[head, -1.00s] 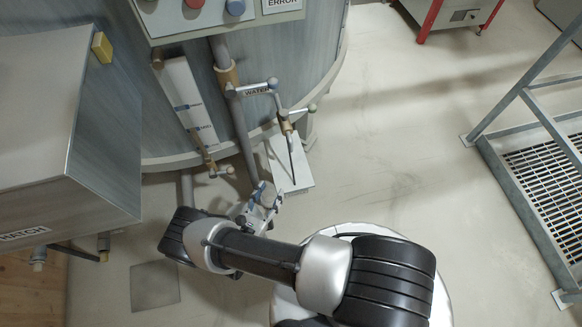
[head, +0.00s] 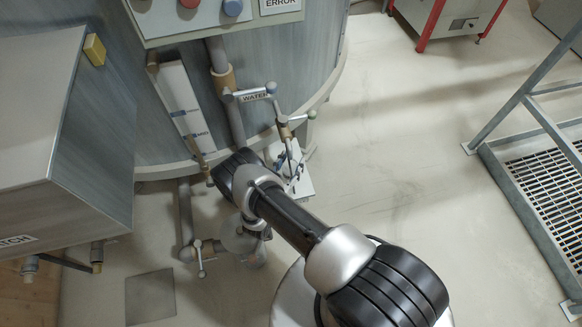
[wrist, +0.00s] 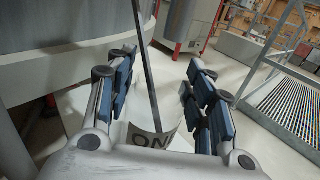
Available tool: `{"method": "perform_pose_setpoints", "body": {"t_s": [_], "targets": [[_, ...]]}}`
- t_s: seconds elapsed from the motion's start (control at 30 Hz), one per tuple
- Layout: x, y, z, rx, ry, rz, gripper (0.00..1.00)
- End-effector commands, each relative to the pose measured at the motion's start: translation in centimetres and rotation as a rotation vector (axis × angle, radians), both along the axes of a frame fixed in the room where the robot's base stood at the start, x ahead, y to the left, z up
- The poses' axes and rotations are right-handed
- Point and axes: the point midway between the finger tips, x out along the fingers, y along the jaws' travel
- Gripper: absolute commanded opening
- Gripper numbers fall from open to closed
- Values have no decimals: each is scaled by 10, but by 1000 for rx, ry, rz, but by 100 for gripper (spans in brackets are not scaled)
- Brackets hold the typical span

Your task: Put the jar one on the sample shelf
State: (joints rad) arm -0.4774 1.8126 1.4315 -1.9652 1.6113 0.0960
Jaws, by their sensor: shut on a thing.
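A pale jar with a label reading "ON", its last letter hidden, (wrist: 150,140) sits between the fingers of my gripper (wrist: 163,85) in the wrist view. My gripper is shut on it. In the head view my gripper (head: 287,163) is partly hidden by my arm and lies over a white plate (head: 304,186) below the water valves. This plate may be the sample shelf; no label shows on it. A thin dark rod (wrist: 147,65) comes down to the jar; I cannot tell whether it goes inside. The jar is not clear in the head view.
The curved mixer tank (head: 310,60) stands just beyond the plate. The water valve (head: 257,94) and a pipe (head: 236,125) stand close to my gripper. A floor-level pipe valve (head: 200,262) is at left. Open floor lies right, up to a metal grating platform (head: 545,180).

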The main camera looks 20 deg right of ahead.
Motion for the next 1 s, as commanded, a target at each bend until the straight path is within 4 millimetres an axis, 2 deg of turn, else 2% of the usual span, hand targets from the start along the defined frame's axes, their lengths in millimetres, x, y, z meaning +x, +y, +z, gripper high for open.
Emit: {"method": "perform_pose_setpoints", "body": {"t_s": [0.03,0.1,0.53,0.57,0.83,1.0], "targets": [[-1,0,-15,-1,1,0,20],[-1,0,-21,-1,1,0,20],[-1,0,-25,-1,1,0,20],[-1,0,-24,-1,1,0,50],[-1,0,-23,-1,1,0,68],[-1,0,-24,-1,1,0,68]]}}
